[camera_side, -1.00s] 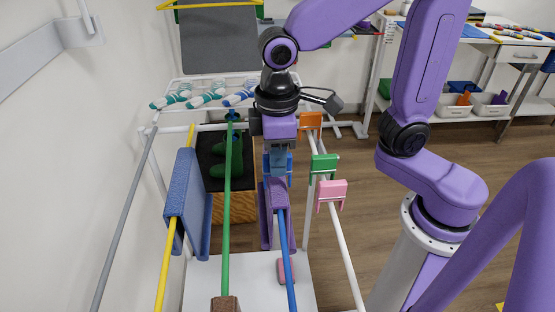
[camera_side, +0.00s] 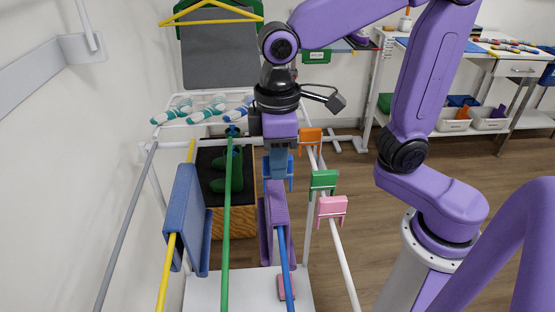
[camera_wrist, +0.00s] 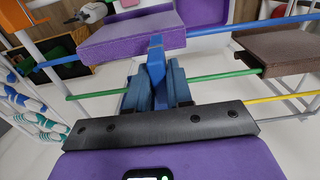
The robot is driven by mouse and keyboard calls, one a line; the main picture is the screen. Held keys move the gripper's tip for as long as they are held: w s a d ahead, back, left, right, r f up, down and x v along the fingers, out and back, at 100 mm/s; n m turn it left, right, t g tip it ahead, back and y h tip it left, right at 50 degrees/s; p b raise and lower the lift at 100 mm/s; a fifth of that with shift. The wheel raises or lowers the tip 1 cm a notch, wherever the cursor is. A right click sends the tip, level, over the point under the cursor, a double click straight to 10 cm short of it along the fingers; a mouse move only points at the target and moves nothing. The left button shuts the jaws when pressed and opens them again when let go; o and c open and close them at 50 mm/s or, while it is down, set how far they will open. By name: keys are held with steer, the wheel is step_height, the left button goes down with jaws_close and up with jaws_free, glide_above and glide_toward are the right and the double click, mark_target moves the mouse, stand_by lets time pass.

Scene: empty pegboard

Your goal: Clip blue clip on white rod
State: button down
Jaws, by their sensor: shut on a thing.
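The blue clip (camera_side: 291,170) is in my gripper (camera_side: 279,172), partly hidden behind the fingers in the side view. In the wrist view, its blue edge (camera_wrist: 156,62) shows between my fingers (camera_wrist: 155,88), which are shut on it. The white rod (camera_side: 341,255) runs toward the camera on the right side of the rack. An orange clip (camera_side: 311,135), a green clip (camera_side: 323,179) and a pink clip (camera_side: 332,206) sit on it. The held clip is left of the rod in the side view and appears apart from it.
A purple towel (camera_side: 278,204) hangs on the blue rod (camera_side: 287,255) near my gripper. A green rod (camera_side: 226,240) and a yellow rod (camera_side: 166,265) with a blue towel (camera_side: 183,205) are further left. Socks (camera_side: 205,114) lie on the back rack.

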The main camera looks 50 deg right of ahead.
stand_by(0.4)
steer(key=w+d+r, duration=0.1)
steer(key=d+r, duration=0.1)
steer(key=d, duration=1.3)
steer(key=shift+w+d+r, duration=0.2)
steer(key=shift+d+r, duration=0.1)
steer(key=shift+f, duration=2.9)
steer(key=shift+f, duration=2.05)
steer(key=c, duration=0.9)
jaws_free()
steer(key=shift+c, duration=0.2)
